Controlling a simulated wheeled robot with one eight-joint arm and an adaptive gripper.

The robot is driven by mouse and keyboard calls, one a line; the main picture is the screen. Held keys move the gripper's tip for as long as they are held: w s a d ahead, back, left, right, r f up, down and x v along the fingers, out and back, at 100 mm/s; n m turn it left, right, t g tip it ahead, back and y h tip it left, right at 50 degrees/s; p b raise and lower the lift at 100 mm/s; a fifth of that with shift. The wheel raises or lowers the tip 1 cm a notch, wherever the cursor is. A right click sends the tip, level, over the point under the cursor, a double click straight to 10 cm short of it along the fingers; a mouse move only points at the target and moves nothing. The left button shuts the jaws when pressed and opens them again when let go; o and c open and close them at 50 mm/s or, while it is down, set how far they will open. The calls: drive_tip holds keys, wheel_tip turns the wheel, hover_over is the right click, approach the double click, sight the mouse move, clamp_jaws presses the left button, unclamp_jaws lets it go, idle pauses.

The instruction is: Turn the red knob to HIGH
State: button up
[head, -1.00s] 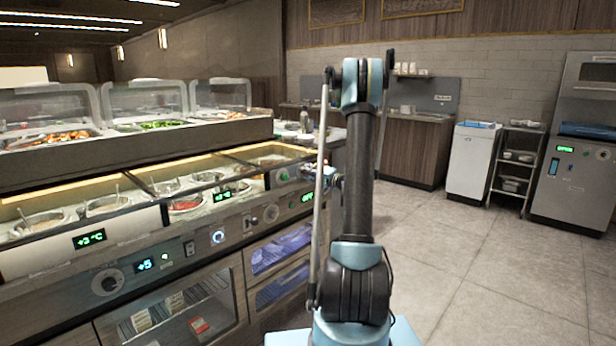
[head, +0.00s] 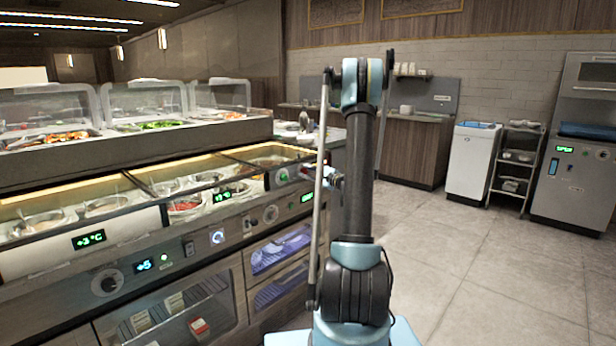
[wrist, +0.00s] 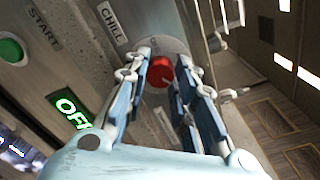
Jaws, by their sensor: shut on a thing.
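The red knob (wrist: 160,71) sits on a round pale plate on the grey panel in the wrist view. My gripper (wrist: 164,62) is shut on it, with one blue finger on each side of the knob. A green-lit display (wrist: 72,107) reads OFF; the same display shows in the head view (head: 307,197). The knob's pointer and the HIGH mark cannot be made out. In the head view my gripper (head: 335,181) is at the counter's right end, partly behind my arm, and the knob is hidden.
A green button (wrist: 10,50) lies near a START label (wrist: 43,29). Open tiled floor (head: 490,270) lies to the right.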

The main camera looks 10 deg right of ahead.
drive_tip(key=m, duration=0.4)
drive_tip(key=shift+s, duration=0.1)
drive_tip(key=shift+m, duration=1.5)
clamp_jaws()
drive_tip(key=o, duration=1.1)
unclamp_jaws()
drive_tip(key=v, duration=1.1)
drive_tip(key=shift+s+d, duration=0.25)
drive_tip(key=shift+d, duration=0.1)
